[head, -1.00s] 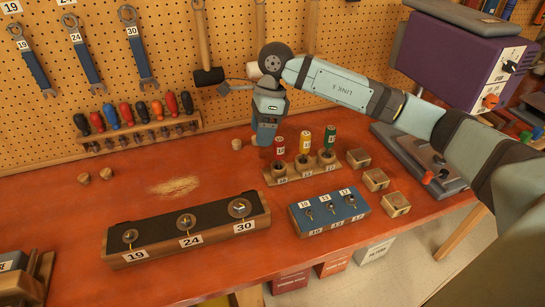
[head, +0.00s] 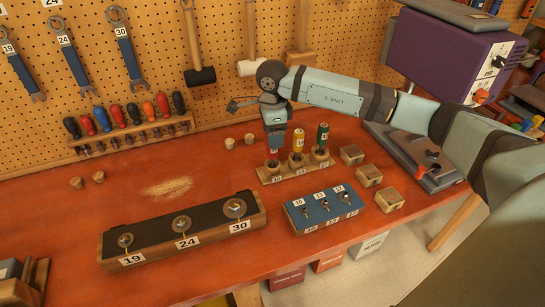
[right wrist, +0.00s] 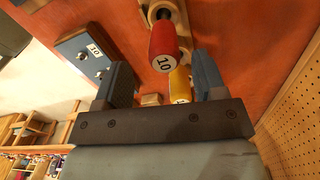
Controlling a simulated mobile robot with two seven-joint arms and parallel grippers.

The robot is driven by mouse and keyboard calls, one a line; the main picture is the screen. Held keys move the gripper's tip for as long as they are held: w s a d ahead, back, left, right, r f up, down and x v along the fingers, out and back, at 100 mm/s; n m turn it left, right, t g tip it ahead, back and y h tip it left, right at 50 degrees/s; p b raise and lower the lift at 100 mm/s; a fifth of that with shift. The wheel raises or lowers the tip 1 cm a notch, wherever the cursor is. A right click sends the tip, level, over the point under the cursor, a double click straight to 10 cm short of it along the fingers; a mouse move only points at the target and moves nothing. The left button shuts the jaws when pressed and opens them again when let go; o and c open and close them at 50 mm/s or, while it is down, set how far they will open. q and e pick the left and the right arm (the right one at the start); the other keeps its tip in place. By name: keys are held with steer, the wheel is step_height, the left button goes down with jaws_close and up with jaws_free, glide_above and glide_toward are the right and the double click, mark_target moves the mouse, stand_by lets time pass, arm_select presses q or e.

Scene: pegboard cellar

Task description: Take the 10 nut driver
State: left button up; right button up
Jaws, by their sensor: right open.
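The red 10 nut driver stands upright in the left hole of a wooden stand (head: 295,173); my right gripper (head: 275,143) hides most of it in the head view. In the right wrist view its red handle (right wrist: 163,42) shows the number 10, its end close to the gap between the two open fingers (right wrist: 162,74). I cannot tell whether the fingers are beside the handle or just short of it. A yellow driver (head: 298,140) and a green driver (head: 322,136) stand to its right. My left gripper is not in view.
A blue block (head: 325,213) with small studs lies in front of the stand. Wooden blocks (head: 369,175) sit to the right. A long holder (head: 180,247) marked 19, 24, 30 lies at front left. The pegboard (head: 225,60) rises behind.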

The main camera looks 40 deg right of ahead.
steer(key=f, duration=0.4)
steer(key=shift+w+d+f+p, duration=0.1)
steer(key=shift+w+p, duration=0.1)
steer(key=shift+p, duration=0.2)
jaws_close()
step_height(320, 180, up, 20)
steer(key=b, duration=0.2)
steer(key=shift+b, duration=0.3)
steer(key=c, duration=0.9)
jaws_free()
jaws_close()
